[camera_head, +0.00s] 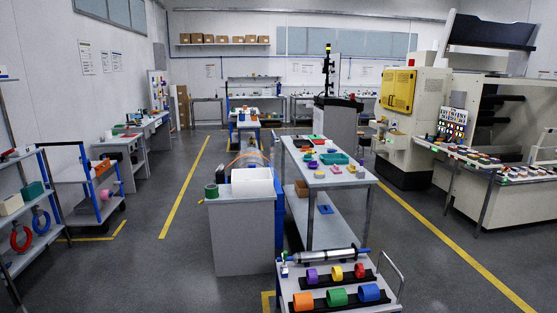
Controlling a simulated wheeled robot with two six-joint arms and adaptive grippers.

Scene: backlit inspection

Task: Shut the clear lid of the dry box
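A white open-topped box (252,182), which looks like the dry box, stands on a grey cabinet (240,235) near the middle of the view. A see-through curved panel (247,160) with an orange edge shows just behind and above the box; it looks like the clear lid standing raised, but I cannot make out a hinge. The inside of the box is too small to read. Neither of my grippers is in view.
A green ring (211,191) sits left of the box. A long worktable (335,180) with small coloured parts stands to its right. A cart (340,285) with coloured rings and a grey cylinder is in front. Open floor (150,265) lies left of the cabinet.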

